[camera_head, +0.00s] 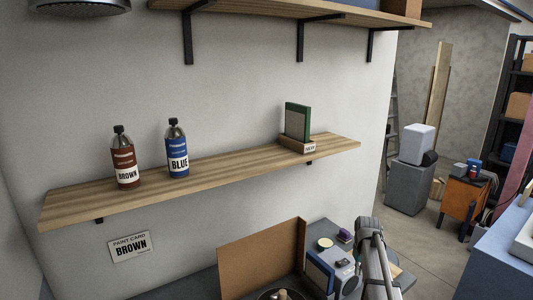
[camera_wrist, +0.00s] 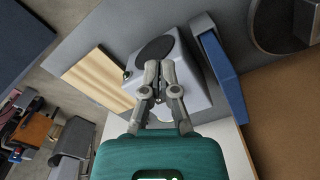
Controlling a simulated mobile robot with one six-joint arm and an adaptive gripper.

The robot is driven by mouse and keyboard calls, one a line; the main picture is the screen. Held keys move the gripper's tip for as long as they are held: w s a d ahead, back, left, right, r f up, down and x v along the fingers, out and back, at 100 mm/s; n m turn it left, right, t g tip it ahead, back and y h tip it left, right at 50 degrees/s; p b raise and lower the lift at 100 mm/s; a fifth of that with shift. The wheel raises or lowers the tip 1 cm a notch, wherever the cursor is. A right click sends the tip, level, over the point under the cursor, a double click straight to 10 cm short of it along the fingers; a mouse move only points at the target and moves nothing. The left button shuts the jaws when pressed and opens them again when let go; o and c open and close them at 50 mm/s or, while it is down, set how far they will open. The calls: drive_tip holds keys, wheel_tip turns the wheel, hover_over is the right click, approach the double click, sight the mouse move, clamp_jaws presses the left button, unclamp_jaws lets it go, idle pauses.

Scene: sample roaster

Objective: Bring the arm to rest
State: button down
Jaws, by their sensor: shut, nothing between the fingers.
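My gripper (camera_wrist: 160,68) is shut and empty in the wrist view. Its two fingertips are together above a light grey device (camera_wrist: 184,80) with a dark round top, and I cannot tell how far above it. In the head view my grey arm (camera_head: 374,262) rises at the bottom right of centre, over the worktop. The gripper fingers cannot be made out there.
A wooden shelf (camera_head: 215,172) holds a brown bottle (camera_head: 123,158), a blue bottle (camera_head: 177,150) and a green book-like item (camera_head: 297,121). A brown panel (camera_head: 262,257) stands left of my arm. A wooden board (camera_wrist: 97,80) and blue panel (camera_wrist: 221,76) flank the device.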

drive_tip(key=s+a+f+b, duration=0.2)
drive_tip(key=s+a, duration=0.5)
drive_tip(key=s, duration=0.3)
drive_tip(key=s+a+f+b, duration=0.1)
drive_tip(key=s+a, duration=0.7)
drive_tip(key=s, duration=0.3)
drive_tip(key=shift+a+f+m+b, duration=0.2)
drive_tip(key=shift+f+m+b, duration=0.15)
drive_tip(key=shift+m+b, duration=0.05)
